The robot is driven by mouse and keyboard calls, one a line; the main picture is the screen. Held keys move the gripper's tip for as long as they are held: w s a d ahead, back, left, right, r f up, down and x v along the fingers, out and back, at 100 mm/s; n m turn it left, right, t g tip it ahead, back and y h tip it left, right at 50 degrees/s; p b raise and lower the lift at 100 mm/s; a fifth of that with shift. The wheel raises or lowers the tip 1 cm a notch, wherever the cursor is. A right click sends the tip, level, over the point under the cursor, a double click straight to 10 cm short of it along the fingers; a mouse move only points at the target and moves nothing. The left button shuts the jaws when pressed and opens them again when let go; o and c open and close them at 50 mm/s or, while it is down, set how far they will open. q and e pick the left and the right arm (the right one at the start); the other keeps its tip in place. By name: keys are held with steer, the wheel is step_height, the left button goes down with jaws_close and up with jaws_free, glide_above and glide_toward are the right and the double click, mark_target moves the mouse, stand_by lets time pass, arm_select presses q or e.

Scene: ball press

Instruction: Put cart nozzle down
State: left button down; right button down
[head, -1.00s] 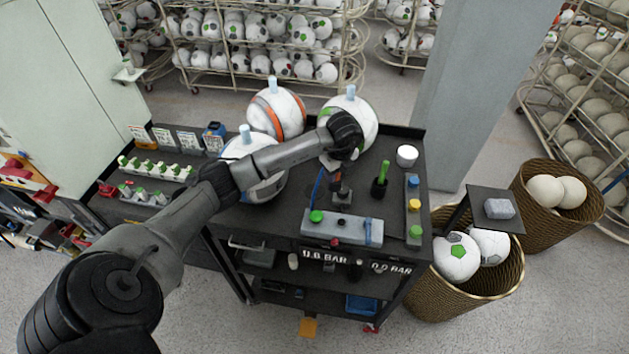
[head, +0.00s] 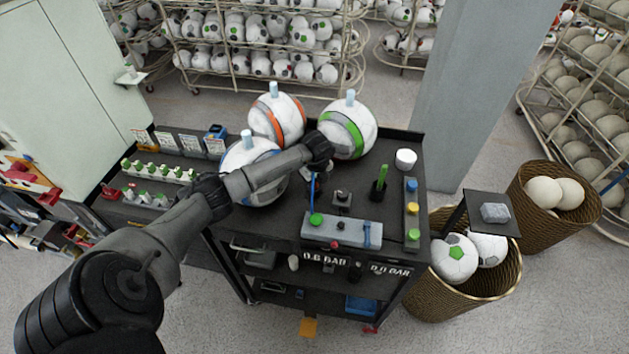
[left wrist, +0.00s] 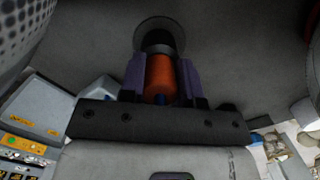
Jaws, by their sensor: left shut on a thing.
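My left gripper (left wrist: 160,82) shows in the left wrist view, its two purple fingers closed on the sides of an orange cylindrical nozzle (left wrist: 160,78). The nozzle has a dark collar at its far end, in front of a round dark disc (left wrist: 150,27) on the grey surface; I cannot tell whether they touch. In the head view my left wrist covers most of the gripper, which is over the cart top (head: 285,222), behind the grey panel. A blue hose (head: 312,196) runs up from the panel toward it. My right gripper is not in view.
Balls with green (head: 347,130), orange (head: 276,118) and blue (head: 240,160) bands stand around my forearm. A square dark block (head: 342,198), a green-topped post (head: 380,184), a white cup (head: 405,159) and the grey panel (head: 341,230) are close by on the cart.

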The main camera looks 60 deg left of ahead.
arm_select(q)
steer(key=shift+f, duration=0.2)
steer(key=shift+f, duration=0.15)
steer(key=c, duration=0.8)
jaws_free()
